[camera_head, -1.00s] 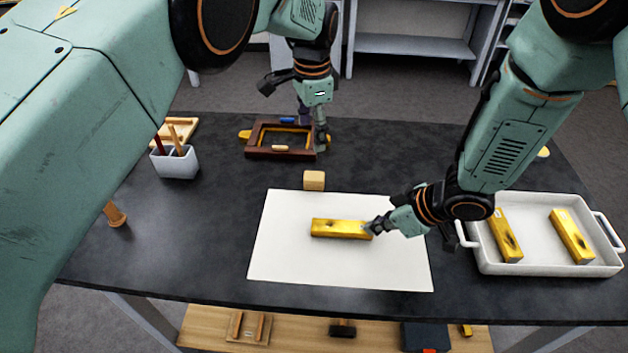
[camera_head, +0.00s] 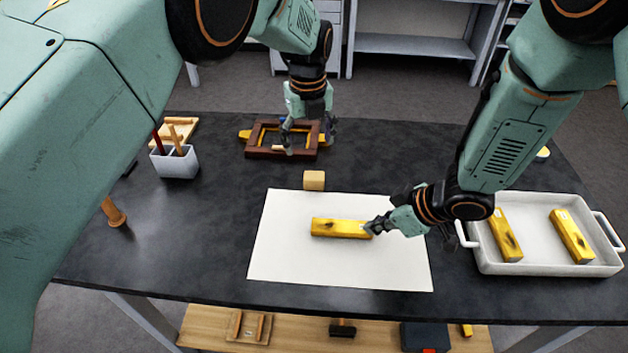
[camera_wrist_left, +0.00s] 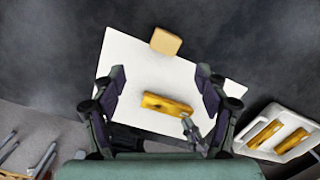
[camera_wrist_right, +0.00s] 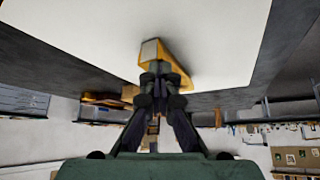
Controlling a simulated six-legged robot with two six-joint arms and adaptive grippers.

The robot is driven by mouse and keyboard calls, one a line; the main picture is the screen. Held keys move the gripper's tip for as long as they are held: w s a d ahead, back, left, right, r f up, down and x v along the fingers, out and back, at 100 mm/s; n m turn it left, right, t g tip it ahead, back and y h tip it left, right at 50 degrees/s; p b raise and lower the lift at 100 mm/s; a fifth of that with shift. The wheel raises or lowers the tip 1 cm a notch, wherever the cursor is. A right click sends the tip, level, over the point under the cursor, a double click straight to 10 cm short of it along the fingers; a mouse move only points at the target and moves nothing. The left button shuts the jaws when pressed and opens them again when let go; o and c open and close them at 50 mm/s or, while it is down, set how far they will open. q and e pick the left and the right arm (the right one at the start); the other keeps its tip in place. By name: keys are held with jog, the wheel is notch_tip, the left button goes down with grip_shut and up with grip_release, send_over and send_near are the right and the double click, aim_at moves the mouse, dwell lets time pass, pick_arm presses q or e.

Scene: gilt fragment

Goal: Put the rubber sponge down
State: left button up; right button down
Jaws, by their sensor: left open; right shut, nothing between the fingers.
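The rubber sponge seems to be the small tan block (camera_head: 314,180), resting at the far edge of the white sheet (camera_head: 280,265). It also shows in the left wrist view (camera_wrist_left: 165,41), clear of the fingers. My left gripper (camera_head: 308,136) is open and empty, raised beyond the sponge and in front of the brown frame in the picture. My right gripper (camera_head: 376,226) is shut at the right end of a gilt bar (camera_head: 336,228) lying on the sheet. In the right wrist view its fingertips (camera_wrist_right: 157,78) overlap the bar's end; contact is unclear.
A white tray (camera_head: 545,267) with two gilt pieces stands at the right. The brown frame (camera_head: 262,153) lies at the back, and a grey cup with tools (camera_head: 177,163) stands at the left. A wooden peg-like piece (camera_head: 113,212) is near the left edge.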

pick_arm(q)
jog(key=m, duration=0.5)
send_over(314, 175)
jog(key=f, duration=0.7)
jog(key=shift+s+a, duration=0.2)
jog(key=shift+a, duration=0.15)
jog(key=f, duration=0.4)
jog(key=shift+d, duration=0.35)
jog(key=shift+w+f, duration=0.1)
jog(key=shift+f, duration=0.4)
jog(key=shift+c, duration=0.3)
jog(key=c, duration=1.1)
jog(key=shift+o, duration=0.2)
